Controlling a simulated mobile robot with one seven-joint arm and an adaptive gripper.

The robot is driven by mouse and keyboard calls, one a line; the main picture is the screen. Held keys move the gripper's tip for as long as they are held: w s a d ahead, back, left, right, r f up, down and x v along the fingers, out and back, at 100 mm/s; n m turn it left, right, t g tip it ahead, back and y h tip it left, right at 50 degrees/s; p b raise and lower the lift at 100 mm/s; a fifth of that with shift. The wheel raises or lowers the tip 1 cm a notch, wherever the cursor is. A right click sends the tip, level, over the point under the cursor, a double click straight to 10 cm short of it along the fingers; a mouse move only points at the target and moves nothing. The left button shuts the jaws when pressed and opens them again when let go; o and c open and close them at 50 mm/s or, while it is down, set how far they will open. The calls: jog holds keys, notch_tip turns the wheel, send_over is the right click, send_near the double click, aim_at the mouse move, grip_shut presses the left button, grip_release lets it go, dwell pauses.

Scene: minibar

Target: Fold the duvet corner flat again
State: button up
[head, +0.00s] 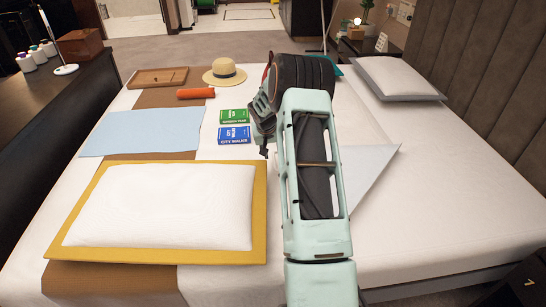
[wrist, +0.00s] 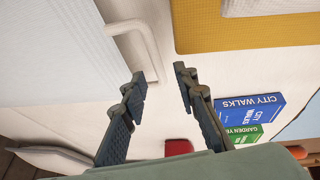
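The duvet corner shows as a pale blue-grey triangular flap (head: 372,172) on the white bed, right of my arm in the head view; my arm hides part of it. In the wrist view a pale panel (wrist: 55,50), which looks like this flap, fills the upper left. A bent, off-white handle-like strip (wrist: 143,40) stands at its right edge. My gripper (wrist: 162,82) is open and empty, its fingers apart, with the strip beyond the fingertips. In the head view my gripper (head: 262,135) points down over the bed, beside the books.
A green book (head: 234,116) and a blue book (head: 234,135) lie left of my gripper. A white pillow (head: 165,205) lies on a yellow mat (head: 150,254) at front left. A straw hat (head: 224,72), orange roll (head: 195,93) and wooden tray (head: 158,77) are farther back.

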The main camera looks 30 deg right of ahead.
jog(key=shift+x, duration=1.2)
jog(key=shift+c, duration=0.5)
grip_shut()
